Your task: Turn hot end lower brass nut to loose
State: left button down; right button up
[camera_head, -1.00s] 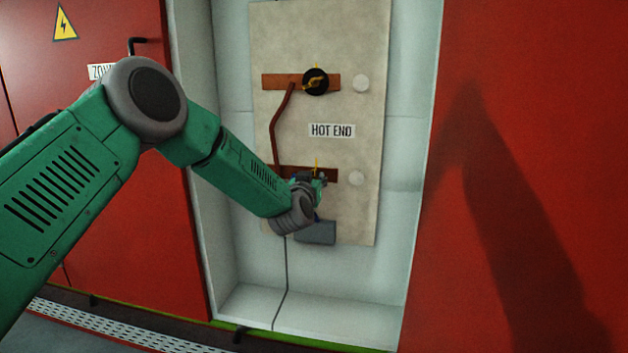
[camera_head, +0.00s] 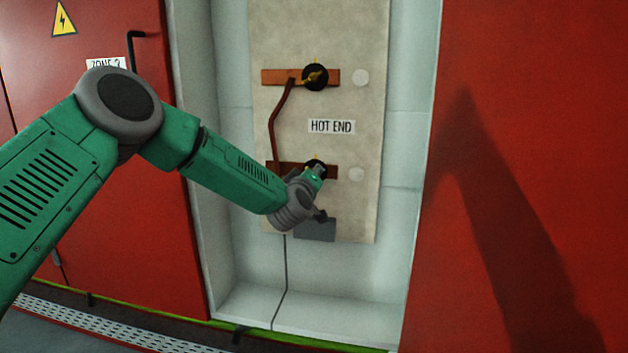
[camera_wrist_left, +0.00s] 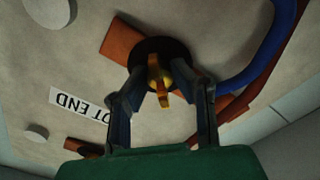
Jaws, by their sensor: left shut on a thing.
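The lower brass nut (camera_wrist_left: 160,82) sits on a black round base (camera_wrist_left: 150,55) on a copper-brown bar (camera_wrist_left: 123,42) in the left wrist view. My left gripper (camera_wrist_left: 160,98) is shut on it, one finger on each side. In the head view my left gripper (camera_head: 318,172) is at the lower bar, below the HOT END label (camera_head: 331,126), and hides most of the nut. The upper brass nut (camera_head: 314,76) on its black base stands clear above. My right gripper is not in view.
A brown bent strip (camera_head: 275,125) runs between the two bars on the left. White round knobs (camera_head: 361,78) stand right of the bars. A grey block (camera_head: 316,230) is under the gripper. Recess walls (camera_head: 208,150) and red doors flank the panel.

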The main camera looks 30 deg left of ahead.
pick_arm(q)
jog(key=n+b, duration=0.1)
jog(key=n, duration=0.2)
jog(key=shift+a+f+n+b, duration=0.15)
jog(key=shift+f+n+b, duration=0.15)
jog(key=shift+n+b, duration=0.1)
jog(key=n+b, duration=0.2)
jog(key=n, duration=0.1)
jog(key=shift+s+f+n, duration=0.1)
jog(key=shift+n, duration=0.2)
jog(key=n+b, duration=0.2)
jog(key=n, duration=0.1)
jog(key=shift+f+n+b, duration=0.1)
jog(key=shift+n+b, duration=0.2)
jog(key=shift+b, duration=0.05)
jog(key=shift+n+b, duration=1.25)
jog(key=shift+n, duration=0.55)
jog(key=c, duration=1.7)
grip_release()
jog(key=shift+r, duration=0.2)
